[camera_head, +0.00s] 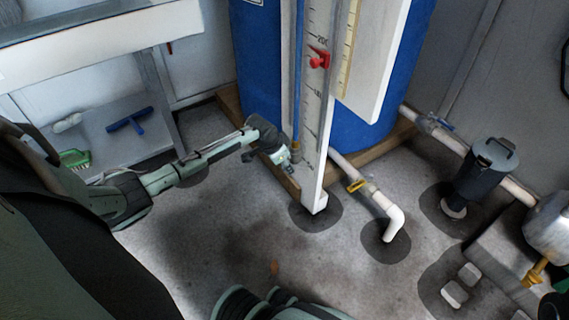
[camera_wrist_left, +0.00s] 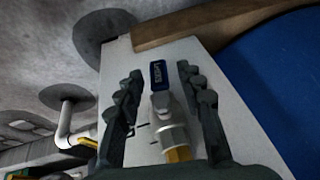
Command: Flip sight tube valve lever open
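The sight tube (camera_head: 298,70) runs down a white scale board (camera_head: 317,150) in front of a blue tank. Its valve is at the lower end, mostly hidden by my left gripper (camera_head: 283,163) in the head view. In the left wrist view, the valve body (camera_wrist_left: 166,125) is silver with a brass fitting (camera_wrist_left: 178,154) below it. Its blue lever (camera_wrist_left: 159,75) lies in line with the body, pointing up in the picture. My left gripper (camera_wrist_left: 160,80) is open, with one finger on each side of the lever and valve. Gaps show between both fingers and the lever. My right gripper is not in view.
The blue tank (camera_head: 262,60) stands on a wooden base (camera_head: 229,103) behind the board. A white pipe with a yellow-handled valve (camera_head: 356,185) is right of the board. A shelf (camera_head: 110,135) stands at left. Open floor (camera_head: 200,240) lies in front.

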